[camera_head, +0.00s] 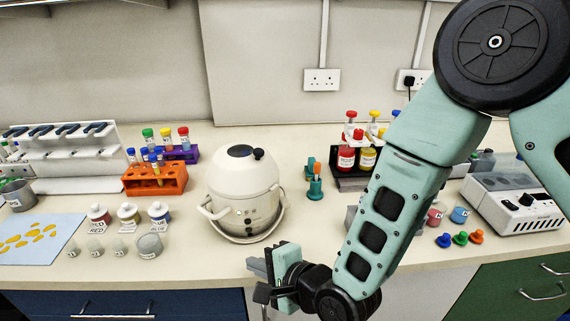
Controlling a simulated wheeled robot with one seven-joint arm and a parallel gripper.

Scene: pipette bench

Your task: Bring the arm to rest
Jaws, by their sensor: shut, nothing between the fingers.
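My arm comes in from the upper right and reaches down across the right half of the head view. My gripper (268,268) is at its lower end, by the front edge of the bench, a little below and right of the white rounded device (243,190). Its fingers are shut, and I see nothing held between them. A gap of bench seems to show between the gripper and the white device. My arm hides part of the bench behind it.
Left on the bench (180,262) are an orange tube rack (154,181), a purple rack (181,154), small labelled bottles, a blue sheet (60,222) and a pipette stand (75,165). A black rack (350,183) and a white instrument (515,213) stand right. Drawers lie below.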

